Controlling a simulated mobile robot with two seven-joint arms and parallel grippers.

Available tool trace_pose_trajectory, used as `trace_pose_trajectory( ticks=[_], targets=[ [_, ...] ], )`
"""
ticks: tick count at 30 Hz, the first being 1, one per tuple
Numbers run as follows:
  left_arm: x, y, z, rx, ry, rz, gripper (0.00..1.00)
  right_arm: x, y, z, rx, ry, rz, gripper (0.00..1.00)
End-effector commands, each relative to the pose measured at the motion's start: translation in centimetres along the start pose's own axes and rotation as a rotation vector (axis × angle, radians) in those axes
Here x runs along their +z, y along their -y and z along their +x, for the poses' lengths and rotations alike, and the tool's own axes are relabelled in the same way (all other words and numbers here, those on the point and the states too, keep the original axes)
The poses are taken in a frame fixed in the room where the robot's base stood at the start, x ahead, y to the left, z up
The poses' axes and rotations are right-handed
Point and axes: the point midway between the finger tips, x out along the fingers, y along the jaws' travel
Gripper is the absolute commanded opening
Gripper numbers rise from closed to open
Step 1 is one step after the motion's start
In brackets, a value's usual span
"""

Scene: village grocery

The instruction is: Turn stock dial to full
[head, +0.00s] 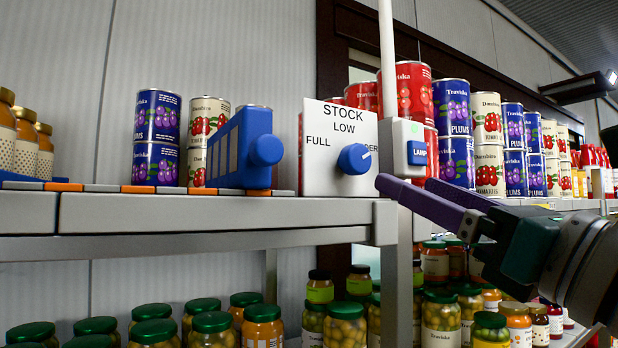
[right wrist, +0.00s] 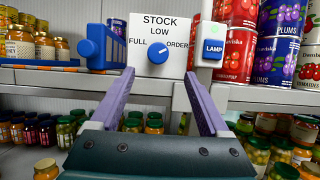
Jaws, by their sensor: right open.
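The stock dial is a blue round knob (head: 354,159) on a white panel (head: 320,178) marked STOCK, LOW, FULL and ORDER. Its white pointer mark points right and slightly up, toward ORDER. In the right wrist view the knob (right wrist: 157,52) lies ahead, between and beyond my fingertips. My right gripper (head: 405,184) comes in from the right with its purple fingers apart, in front of and a little below the knob. It also shows in the right wrist view (right wrist: 158,76), empty and not touching the knob. My left gripper is out of view.
A blue LAMP switch (head: 417,152) on a white box is close right of the panel. A blue device (head: 245,150) with a round knob stands to its left. Cans (head: 453,135) line the upper shelf (head: 200,213); jars (head: 345,325) fill the lower one.

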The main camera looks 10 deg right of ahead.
Motion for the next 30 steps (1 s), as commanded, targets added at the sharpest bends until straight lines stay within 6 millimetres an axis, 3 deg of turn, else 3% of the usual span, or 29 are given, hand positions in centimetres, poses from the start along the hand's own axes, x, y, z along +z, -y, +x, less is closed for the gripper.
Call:
trace_pose_trajectory(
  ticks=[8, 15, 28, 30],
  targets=[
    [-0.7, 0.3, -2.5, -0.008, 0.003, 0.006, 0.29, 0.5, -0.1, 4.9, 0.003, -0.001, 0.003, 0.79],
    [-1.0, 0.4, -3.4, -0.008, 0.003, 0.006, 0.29, 0.2, -0.1, 8.5, 0.004, -0.001, 0.0, 0.79],
    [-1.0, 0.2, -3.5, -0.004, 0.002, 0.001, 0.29, 0.0, -0.1, 9.6, 0.003, -0.003, -0.003, 0.79],
    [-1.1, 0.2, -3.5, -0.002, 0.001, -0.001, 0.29, 0.0, -0.1, 9.5, 0.003, -0.003, -0.003, 0.73]
  ],
)
